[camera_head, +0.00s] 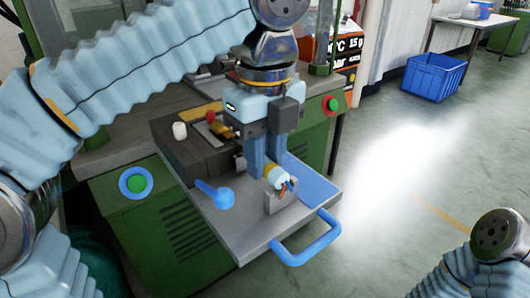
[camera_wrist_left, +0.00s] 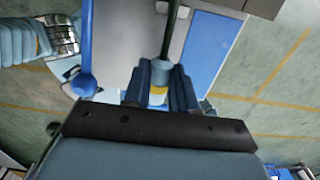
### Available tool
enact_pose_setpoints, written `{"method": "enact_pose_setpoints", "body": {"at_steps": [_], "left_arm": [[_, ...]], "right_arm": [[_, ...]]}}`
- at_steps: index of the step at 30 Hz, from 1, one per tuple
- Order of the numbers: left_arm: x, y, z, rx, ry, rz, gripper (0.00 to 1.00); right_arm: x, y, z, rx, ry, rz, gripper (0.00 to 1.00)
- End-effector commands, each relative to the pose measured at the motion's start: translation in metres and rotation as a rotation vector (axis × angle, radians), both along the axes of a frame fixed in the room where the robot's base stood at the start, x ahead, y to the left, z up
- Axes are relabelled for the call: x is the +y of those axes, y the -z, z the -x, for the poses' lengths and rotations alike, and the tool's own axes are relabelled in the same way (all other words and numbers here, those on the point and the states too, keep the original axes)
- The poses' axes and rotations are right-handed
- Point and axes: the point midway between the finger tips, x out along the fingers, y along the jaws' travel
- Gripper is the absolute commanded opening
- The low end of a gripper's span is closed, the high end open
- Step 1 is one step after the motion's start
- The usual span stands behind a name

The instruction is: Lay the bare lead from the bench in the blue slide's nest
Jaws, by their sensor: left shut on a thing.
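My left gripper (camera_head: 267,172) points down over the slide and is shut on the bare lead (camera_head: 278,178). The lead shows a white body, a yellow band and coloured wire ends. In the left wrist view, the left gripper (camera_wrist_left: 160,88) has the lead (camera_wrist_left: 158,97) between its fingers, with a dark cable running up from it. The slide (camera_head: 236,228) is a grey plate with a blue panel and blue handle. A small grey upright nest block (camera_head: 282,199) stands on it, right by the wire ends. I cannot tell whether the lead touches it. My right gripper is out of view.
A blue ball-ended lever (camera_head: 216,194) stands on the slide left of the gripper. A dark block (camera_head: 185,152) with fittings lies behind. The green machine (camera_head: 150,225) carries a green button. A blue crate (camera_head: 433,76) sits on the floor; the floor at right is clear.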

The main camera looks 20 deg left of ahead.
Motion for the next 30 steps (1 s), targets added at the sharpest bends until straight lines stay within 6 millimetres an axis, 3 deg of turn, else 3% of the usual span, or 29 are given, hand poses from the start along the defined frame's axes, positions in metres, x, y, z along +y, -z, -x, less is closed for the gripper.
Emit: {"method": "enact_pose_setpoints", "body": {"at_steps": [1,2,7,17,27,30], "left_arm": [[0.0,0.0,0.0,0.0,0.0,0.0,0.0],[0.0,0.0,0.0,0.0,0.0,0.0,0.29],[0.0,0.0,0.0,0.0,0.0,0.0,0.55],[0.0,-0.004,0.0,-0.001,0.001,0.001,0.56],[0.0,-0.065,0.0,0.0,0.0,0.0,0.56],[0.0,-0.073,0.0,0.0,0.0,0.0,0.56]], "right_arm": [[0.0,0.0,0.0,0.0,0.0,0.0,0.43],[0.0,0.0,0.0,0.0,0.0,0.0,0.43],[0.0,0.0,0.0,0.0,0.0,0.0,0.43],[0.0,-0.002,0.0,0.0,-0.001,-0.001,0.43],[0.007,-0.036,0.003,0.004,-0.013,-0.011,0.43],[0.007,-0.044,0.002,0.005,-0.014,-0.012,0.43]]}}
